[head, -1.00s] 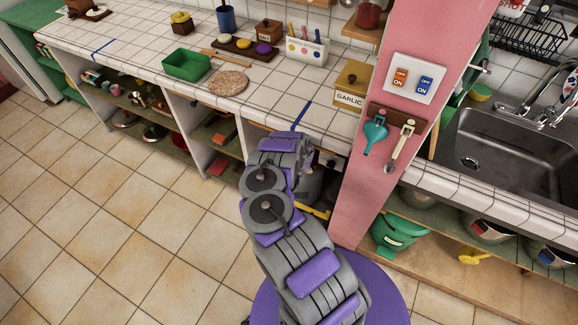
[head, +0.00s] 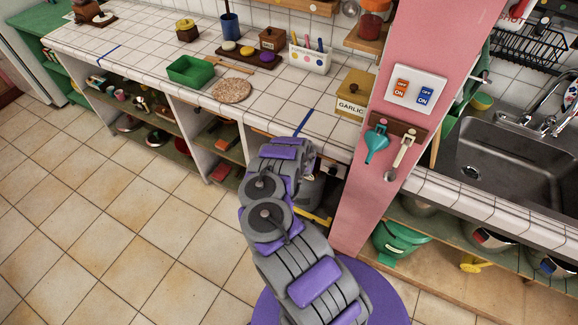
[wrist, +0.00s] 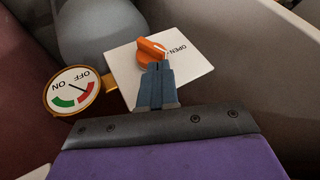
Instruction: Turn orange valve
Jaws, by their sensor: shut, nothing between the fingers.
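The orange valve (wrist: 151,50) shows in the wrist view, a knob on a white plate (wrist: 190,68) printed with the word OPEN. My gripper (wrist: 160,68) is shut, with its blue-grey fingertips together at the lower end of the knob. The fingertips cover part of the knob, and I cannot tell whether they touch it. Beside the plate, on the left, is a round gauge (wrist: 75,90) marked ON and OFF, with green and red bands and a dark needle. In the head view my arm reaches under the counter and the valve is hidden.
A pink post (head: 375,185) stands just right of my arm, with switches (head: 415,92) and hanging utensils. The white tiled counter (head: 140,65) lies above the shelf compartments. A grey rounded vessel (wrist: 100,25) stands behind the gauge. The tiled floor (head: 130,230) at left is clear.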

